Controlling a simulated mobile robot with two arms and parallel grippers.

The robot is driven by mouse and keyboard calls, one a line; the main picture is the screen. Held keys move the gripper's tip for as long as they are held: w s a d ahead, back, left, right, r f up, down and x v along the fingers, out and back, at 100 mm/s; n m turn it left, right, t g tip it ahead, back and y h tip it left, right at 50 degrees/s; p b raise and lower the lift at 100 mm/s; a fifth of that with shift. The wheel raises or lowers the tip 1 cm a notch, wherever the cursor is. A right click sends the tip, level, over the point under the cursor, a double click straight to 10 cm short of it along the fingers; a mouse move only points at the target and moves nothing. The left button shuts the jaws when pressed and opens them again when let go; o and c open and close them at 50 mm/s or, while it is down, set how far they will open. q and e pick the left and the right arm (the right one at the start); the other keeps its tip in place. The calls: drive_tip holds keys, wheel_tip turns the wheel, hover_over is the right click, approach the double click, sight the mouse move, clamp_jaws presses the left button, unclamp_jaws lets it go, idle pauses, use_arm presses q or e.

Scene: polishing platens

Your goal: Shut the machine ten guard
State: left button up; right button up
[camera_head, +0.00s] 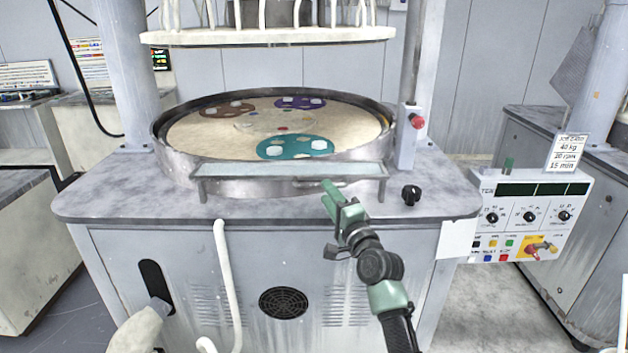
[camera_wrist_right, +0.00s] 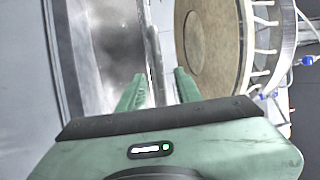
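The guard (camera_head: 288,170) is a long, clear panel in a grey frame at the front rim of the round polishing basin. It lies low and tilted, and the basin above it is uncovered. A thin handle bar (camera_head: 318,184) runs along its right front. My right gripper (camera_head: 328,194) is just below and in front of this handle, with green fingers pointing at it. In the right wrist view the two fingers (camera_wrist_right: 160,88) are apart, with a pale strip between them; I cannot tell whether they touch the handle. A panel marked TEN (camera_head: 528,215) stands right. My left gripper is not in view.
The basin rim (camera_head: 165,140) encloses a beige platen with brown, purple and teal discs. A red button (camera_head: 417,122) is on the right post and a black knob (camera_head: 411,195) on the worktop. A white hose (camera_head: 228,280) hangs in front of the cabinet.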

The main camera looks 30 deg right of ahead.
drive_tip(key=x, duration=0.7)
drive_tip(key=shift+w+p, duration=0.2)
drive_tip(key=shift+p, duration=0.25)
clamp_jaws()
drive_tip(key=shift+d, duration=0.1)
